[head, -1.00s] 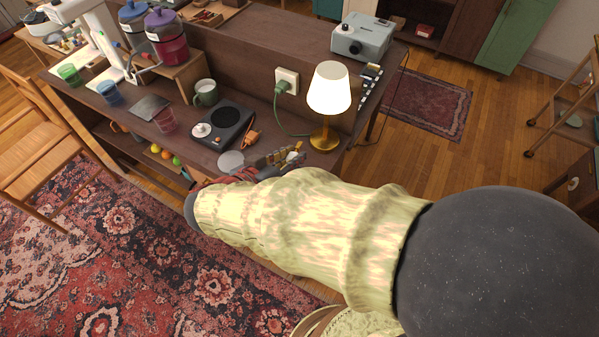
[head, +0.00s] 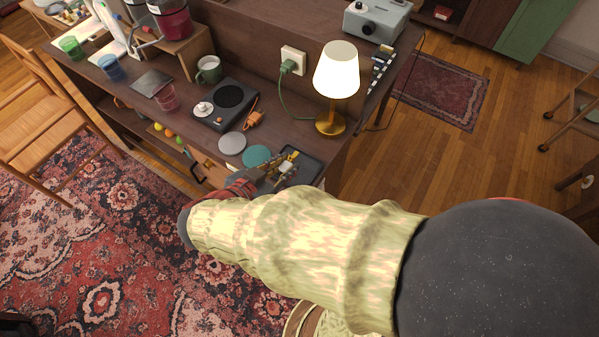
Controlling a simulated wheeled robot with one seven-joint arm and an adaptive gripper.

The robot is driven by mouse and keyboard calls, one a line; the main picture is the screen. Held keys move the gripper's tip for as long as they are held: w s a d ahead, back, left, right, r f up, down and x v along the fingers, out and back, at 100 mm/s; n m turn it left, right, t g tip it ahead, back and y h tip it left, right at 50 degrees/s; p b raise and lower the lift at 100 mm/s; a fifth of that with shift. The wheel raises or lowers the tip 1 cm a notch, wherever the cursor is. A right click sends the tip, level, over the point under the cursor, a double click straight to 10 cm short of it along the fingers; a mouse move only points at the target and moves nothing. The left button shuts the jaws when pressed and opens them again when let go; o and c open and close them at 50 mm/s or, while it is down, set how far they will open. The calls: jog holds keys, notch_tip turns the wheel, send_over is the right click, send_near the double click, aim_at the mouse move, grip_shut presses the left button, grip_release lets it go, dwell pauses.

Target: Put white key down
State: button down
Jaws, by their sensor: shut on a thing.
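My gripper (head: 281,172) reaches over the near edge of the dark wooden desk (head: 190,122), at the end of my arm. It is shut on a small pale piece (head: 287,167), which I take to be the white key; its outline is too small and too covered by the fingers to be clear. The gripper is at a dark, shallow tray (head: 309,167) near the desk's right end. I cannot tell whether the key touches the tray or hangs above it.
A teal disc (head: 257,155) and a grey disc (head: 232,143) lie left of the tray. A lit lamp (head: 337,72) stands behind it. A hotplate (head: 225,106), an orange plug (head: 254,120) and a green mug (head: 208,70) are farther left.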

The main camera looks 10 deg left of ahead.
jog(key=b, duration=0.2)
send_over(300, 178)
jog(key=f, duration=0.5)
jog(key=shift+s+a+f, duration=0.15)
jog(key=shift+s+f, duration=0.1)
jog(key=shift+f, duration=0.05)
jog(key=f, duration=0.2)
jog(key=f+b, duration=0.1)
jog(key=shift+w+f, duration=0.2)
jog(key=shift+f, duration=0.15)
jog(key=shift+r, duration=0.1)
